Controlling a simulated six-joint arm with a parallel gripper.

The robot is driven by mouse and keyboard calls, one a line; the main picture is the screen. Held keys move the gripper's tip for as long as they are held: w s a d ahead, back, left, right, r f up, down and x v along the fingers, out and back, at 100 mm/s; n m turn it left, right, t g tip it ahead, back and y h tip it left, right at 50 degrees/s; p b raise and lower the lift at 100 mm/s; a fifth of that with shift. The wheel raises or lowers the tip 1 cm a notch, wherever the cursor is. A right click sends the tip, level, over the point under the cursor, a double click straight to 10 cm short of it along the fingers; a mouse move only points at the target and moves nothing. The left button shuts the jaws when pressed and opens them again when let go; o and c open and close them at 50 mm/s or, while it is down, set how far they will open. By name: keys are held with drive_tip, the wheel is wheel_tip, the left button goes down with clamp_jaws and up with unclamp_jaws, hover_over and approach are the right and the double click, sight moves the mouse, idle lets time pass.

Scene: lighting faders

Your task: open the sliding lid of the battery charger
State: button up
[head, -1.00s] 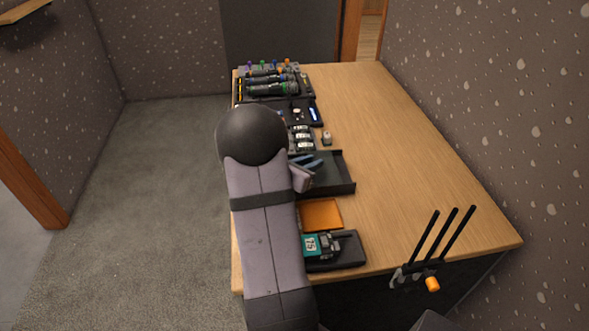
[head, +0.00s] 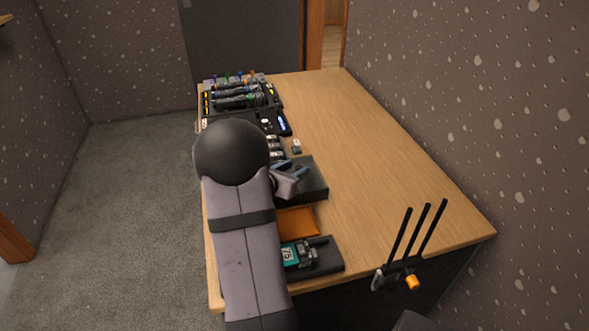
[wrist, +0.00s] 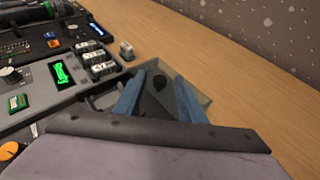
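My gripper (wrist: 160,82) has two blue fingers spread apart with nothing between them. It also shows in the head view (head: 290,173), over a dark, shallow box (head: 312,190) at the middle of the table's left side. In the wrist view the box has a greyish, see-through-looking edge (wrist: 203,99). Beside the box is a grey unit with a lit green display (wrist: 62,72) and several batteries in a row (wrist: 98,62), seemingly the charger. My arm hides part of it in the head view.
A loose small battery-like block (wrist: 127,50) stands on the table behind the box. A tray of microphones (head: 238,95) is at the far end. Nearer are an orange pad (head: 298,222) and a teal-labelled device (head: 300,254).

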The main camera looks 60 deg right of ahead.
drive_tip(key=shift+v, duration=3.6)
drive_tip(key=shift+r, duration=0.1)
